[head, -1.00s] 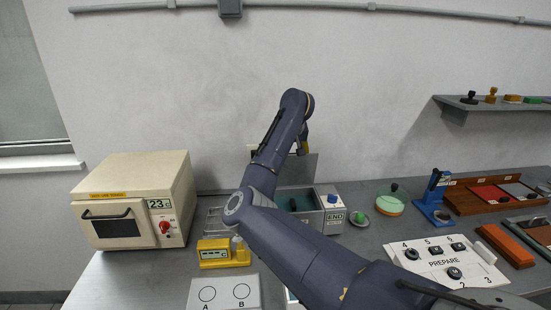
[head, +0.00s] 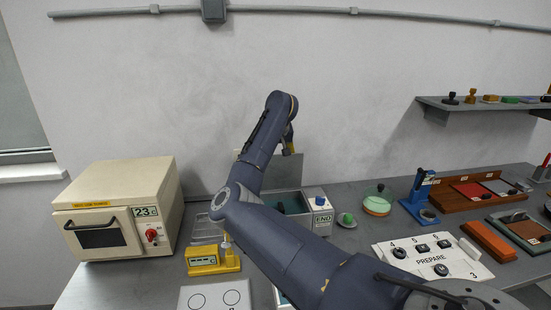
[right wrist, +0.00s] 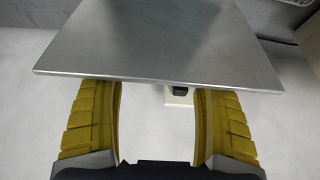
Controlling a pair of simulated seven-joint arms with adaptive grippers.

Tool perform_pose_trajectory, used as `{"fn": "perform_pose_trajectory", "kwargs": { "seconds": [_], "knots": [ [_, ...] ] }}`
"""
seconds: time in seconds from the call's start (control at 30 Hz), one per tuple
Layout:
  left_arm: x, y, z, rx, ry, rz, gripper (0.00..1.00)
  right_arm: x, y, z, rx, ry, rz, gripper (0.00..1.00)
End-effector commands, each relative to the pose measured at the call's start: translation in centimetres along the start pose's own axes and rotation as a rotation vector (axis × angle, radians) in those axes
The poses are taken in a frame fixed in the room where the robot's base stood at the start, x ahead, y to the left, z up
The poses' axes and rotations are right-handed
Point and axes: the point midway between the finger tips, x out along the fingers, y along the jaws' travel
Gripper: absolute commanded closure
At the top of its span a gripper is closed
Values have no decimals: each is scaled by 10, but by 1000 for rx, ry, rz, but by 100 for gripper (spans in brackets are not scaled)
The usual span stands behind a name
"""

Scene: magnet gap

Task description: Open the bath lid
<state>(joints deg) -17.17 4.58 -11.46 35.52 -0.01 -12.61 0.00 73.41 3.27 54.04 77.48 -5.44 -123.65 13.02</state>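The bath (head: 320,218) is a grey box with an END label and a blue knob, on the bench at the middle of the head view. Its top is open, with a dark teal inside partly hidden by my right arm. The lid (head: 290,172), a flat grey metal plate, stands raised at the bath's back. In the right wrist view the lid (right wrist: 160,45) spans the top, in front of or at my fingertips. My right gripper (right wrist: 160,90) has its yellow fingers wide apart with nothing between them; whether they touch the lid I cannot tell. My left gripper is out of view.
A cream oven (head: 118,215) stands at the left, with a yellow device (head: 212,260) beside the bath. The wall is close behind the bath.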

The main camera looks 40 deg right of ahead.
Motion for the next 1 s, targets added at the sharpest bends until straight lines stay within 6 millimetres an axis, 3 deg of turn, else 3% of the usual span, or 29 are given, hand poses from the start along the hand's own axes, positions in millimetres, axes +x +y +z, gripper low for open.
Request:
{"fn": "perform_pose_trajectory", "kwargs": {
  "seconds": [0.1,0.47,0.67,1.0],
  "knots": [
    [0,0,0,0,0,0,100,0,1,0,2,0,1,13],
    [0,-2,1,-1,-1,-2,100,-2,-1,2,-1,-5,0,13],
    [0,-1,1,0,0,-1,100,-26,-1,1,-1,-3,-2,13],
    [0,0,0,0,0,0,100,-85,0,0,0,-2,-1,13]
  ]
}}
